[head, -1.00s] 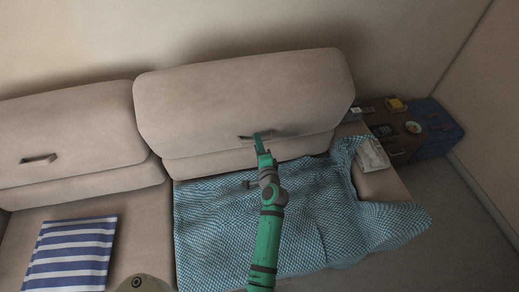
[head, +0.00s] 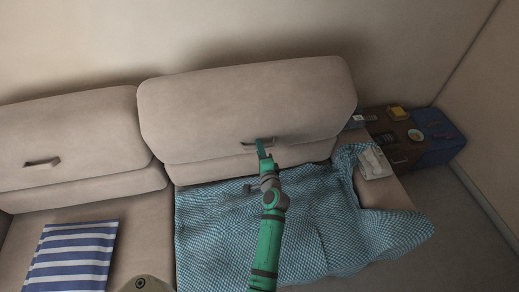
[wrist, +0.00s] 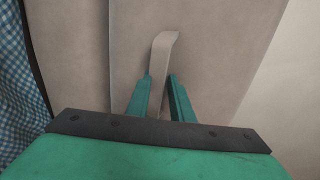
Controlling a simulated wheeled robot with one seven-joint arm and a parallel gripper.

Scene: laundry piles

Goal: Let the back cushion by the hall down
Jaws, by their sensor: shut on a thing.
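The right back cushion (head: 245,98) is beige and stands at the back of the sofa, with a strap-like handle (head: 250,146) low on its front. My gripper (head: 262,149) is at that handle. In the wrist view my gripper (wrist: 160,98) has its two green fingers on either side of the beige handle (wrist: 162,55), shut on it. The left back cushion (head: 70,130) stands beside it with its own handle (head: 42,162), untouched.
A blue checked blanket (head: 300,225) covers the right seat and hangs over the right armrest, where a pale item (head: 374,163) lies. A striped pillow (head: 72,256) lies on the left seat.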

